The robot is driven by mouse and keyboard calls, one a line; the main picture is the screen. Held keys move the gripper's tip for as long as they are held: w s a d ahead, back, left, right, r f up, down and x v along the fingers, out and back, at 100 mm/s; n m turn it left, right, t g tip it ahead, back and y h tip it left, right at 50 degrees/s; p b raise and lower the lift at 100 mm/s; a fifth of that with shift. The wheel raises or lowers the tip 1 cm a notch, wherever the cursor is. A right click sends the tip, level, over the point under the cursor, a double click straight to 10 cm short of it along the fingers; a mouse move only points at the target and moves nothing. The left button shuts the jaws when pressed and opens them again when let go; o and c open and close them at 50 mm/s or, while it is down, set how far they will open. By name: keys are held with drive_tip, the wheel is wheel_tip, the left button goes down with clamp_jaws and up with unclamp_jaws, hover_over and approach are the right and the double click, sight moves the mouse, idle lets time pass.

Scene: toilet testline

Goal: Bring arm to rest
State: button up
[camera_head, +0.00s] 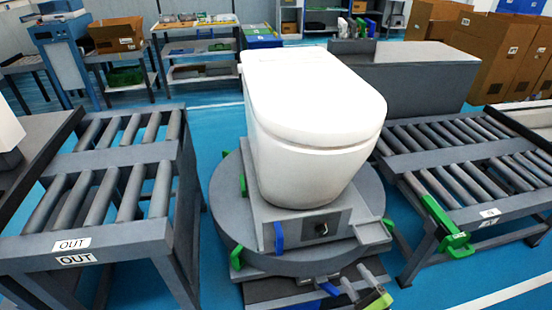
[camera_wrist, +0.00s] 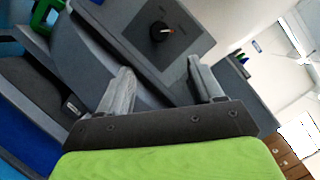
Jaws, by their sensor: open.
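My gripper (camera_head: 345,279) is at the bottom of the head view, low in front of the toilet stand. In the wrist view my gripper (camera_wrist: 160,68) has its two grey fingers spread apart with nothing between them. A black knob (camera_wrist: 160,31) on a grey panel (camera_wrist: 150,55) shows beyond the fingertips, apart from them. In the head view the knob (camera_head: 321,229) sits on the front of the stand, above my gripper. A white toilet (camera_head: 315,110) with its lid down stands on the round grey turntable (camera_head: 225,215).
A roller conveyor (camera_head: 110,185) marked OUT is on the left. Another roller conveyor (camera_head: 470,165) with a green latch (camera_head: 445,228) is on the right. A blue lever (camera_head: 279,237) hangs beside the knob. Blue floor (camera_head: 420,290) is open at the lower right.

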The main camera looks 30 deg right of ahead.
drive_tip(key=w+a+r+n+g+y, duration=0.2)
drive_tip(key=w+a+r+n+g, duration=0.3)
drive_tip(key=a+r+n+g, duration=0.45)
drive_tip(key=w+a+r+n+g+y, duration=0.3)
drive_tip(key=w+a+r+n+g, duration=0.35)
drive_tip(key=r+n, duration=0.5)
drive_tip(key=s+a+r+n+t+h, duration=0.1)
drive_tip(key=s+a+r+n+h, duration=0.15)
drive_tip(key=s+a+r, duration=0.45)
drive_tip(key=s+a+r+n+t+h, duration=0.1)
drive_tip(key=s+a+r+h, duration=0.25)
drive_tip(key=s+r, duration=0.5)
wheel_tip(320, 180, up, 15)
drive_tip(key=p, duration=1.6)
drive_tip(key=shift+s+a+y, duration=0.3)
